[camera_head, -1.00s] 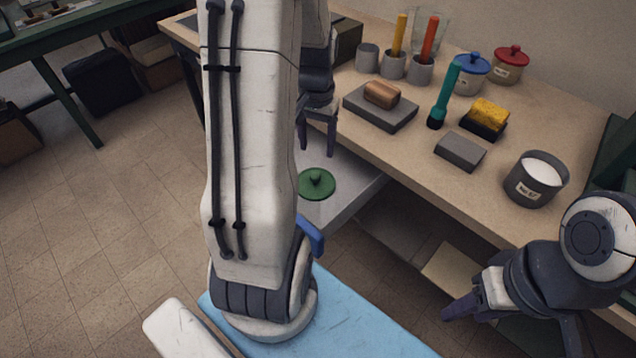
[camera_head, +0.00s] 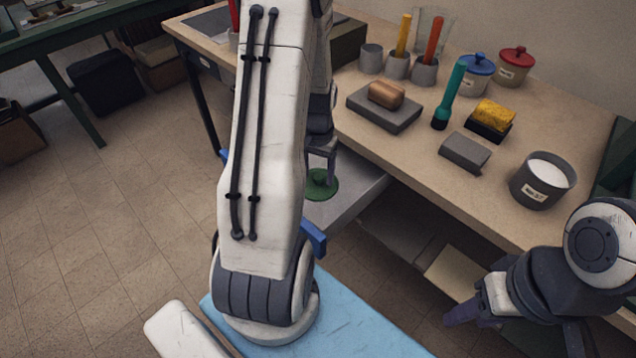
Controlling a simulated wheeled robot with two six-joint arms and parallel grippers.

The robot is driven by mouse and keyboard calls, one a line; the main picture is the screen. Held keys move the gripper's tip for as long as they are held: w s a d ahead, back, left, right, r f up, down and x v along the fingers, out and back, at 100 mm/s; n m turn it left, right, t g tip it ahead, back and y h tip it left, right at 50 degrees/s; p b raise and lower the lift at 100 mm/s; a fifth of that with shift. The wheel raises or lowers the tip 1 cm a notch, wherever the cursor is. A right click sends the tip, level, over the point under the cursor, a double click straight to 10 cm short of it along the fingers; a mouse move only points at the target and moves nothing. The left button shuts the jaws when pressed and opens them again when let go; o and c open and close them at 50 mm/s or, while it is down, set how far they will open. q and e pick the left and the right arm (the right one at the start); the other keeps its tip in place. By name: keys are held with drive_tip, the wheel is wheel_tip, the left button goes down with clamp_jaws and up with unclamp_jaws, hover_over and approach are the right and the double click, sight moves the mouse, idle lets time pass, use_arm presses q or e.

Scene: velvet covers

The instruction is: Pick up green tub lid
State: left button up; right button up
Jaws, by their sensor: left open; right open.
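The green tub lid (camera_head: 322,190) is a round disc with a knob on top. It lies in the open drawer (camera_head: 352,188) below the workbench top. My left gripper (camera_head: 321,178) points down over the lid, with its dark fingers open around or just above the knob; I cannot tell whether they touch it. The gripper and my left arm cover part of the lid. My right gripper (camera_head: 462,318) is open and empty at the lower right, apart from the bench.
The drawer front lies close to my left arm.

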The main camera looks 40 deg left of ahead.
use_arm(q)
clamp_jaws()
